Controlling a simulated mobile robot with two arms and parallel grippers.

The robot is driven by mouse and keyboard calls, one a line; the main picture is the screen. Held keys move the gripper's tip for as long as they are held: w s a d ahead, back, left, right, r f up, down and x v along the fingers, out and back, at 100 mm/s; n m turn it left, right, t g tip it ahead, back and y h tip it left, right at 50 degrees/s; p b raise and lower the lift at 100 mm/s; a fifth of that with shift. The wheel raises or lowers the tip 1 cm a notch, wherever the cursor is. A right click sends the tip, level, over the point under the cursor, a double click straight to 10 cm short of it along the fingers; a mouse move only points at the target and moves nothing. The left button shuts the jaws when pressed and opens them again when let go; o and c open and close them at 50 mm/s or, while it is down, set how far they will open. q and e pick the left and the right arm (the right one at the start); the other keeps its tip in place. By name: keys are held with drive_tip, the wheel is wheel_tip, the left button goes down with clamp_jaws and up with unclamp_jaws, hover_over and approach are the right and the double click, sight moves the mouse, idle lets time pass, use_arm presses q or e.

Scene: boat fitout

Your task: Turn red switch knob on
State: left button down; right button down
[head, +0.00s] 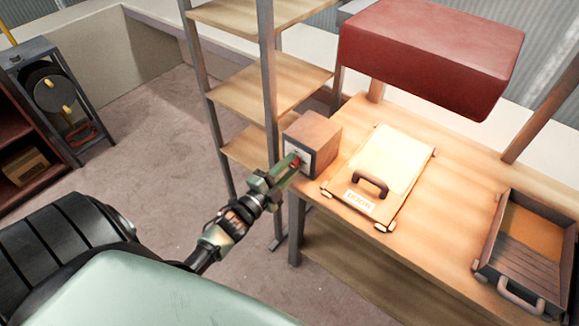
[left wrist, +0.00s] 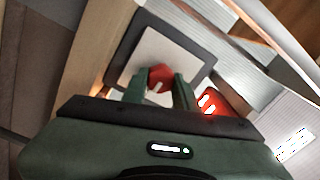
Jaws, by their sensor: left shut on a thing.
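A small box with a wooden top and a dark-framed front (head: 314,133) stands at the left end of the workbench. The red switch knob (head: 298,160) sits on its front face, partly hidden by my fingers. In the left wrist view the red knob (left wrist: 160,76) shows against a pale plate (left wrist: 166,50) with a dark frame. My left gripper (head: 293,163) reaches the box front and is shut on the knob, one finger on each side. Whether the knob is turned cannot be told. My right gripper is not in view.
A board marked DOOR with a dark handle (head: 370,183) lies on the workbench (head: 440,220) right of the box. A drawer-like tray (head: 526,250) is further right. A red padded block (head: 430,50) hangs above. Wooden shelves (head: 285,82) stand behind and left.

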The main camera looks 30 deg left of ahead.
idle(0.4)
use_arm(q)
drive_tip(key=c, duration=1.1)
unclamp_jaws()
drive_tip(key=s+b, duration=0.1)
drive_tip(key=s, duration=0.6)
drive_tip(key=shift+s+a+f, duration=0.2)
drive_tip(key=shift+s+a, duration=0.05)
drive_tip(key=shift+s, duration=0.15)
